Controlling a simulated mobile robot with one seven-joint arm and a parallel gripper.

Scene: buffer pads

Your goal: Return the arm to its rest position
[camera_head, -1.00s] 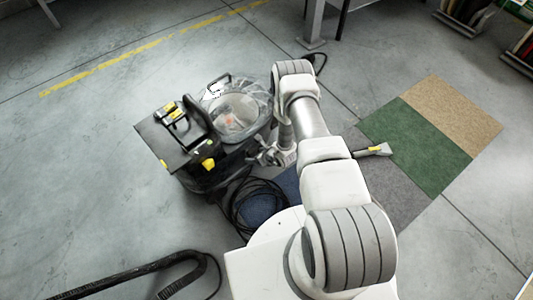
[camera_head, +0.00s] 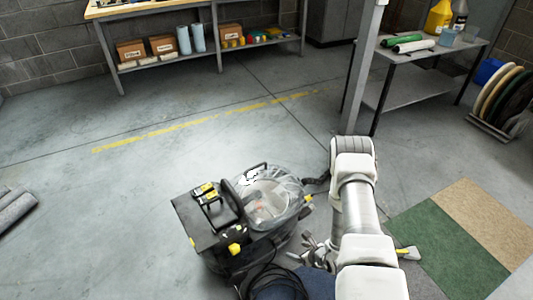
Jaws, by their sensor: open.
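My arm (camera_head: 358,205) reaches up from the bottom right of the head view, bent at its far end. My gripper (camera_head: 312,250) hangs to the left of the arm, low over the floor beside the black cleaning machine (camera_head: 205,225). Its jaws are open and appear empty; they are small, and the arm hides part of the wrist. I cannot tell whether the gripper touches the machine.
The machine has a clear bucket (camera_head: 270,205) and a dark coiled hose (camera_head: 270,280). Tan (camera_head: 485,215) and green (camera_head: 445,250) carpet pieces lie at right, near a yellow-ended tool (camera_head: 408,253). A workbench (camera_head: 200,5) and metal table (camera_head: 420,85) stand behind. Left floor is mostly clear.

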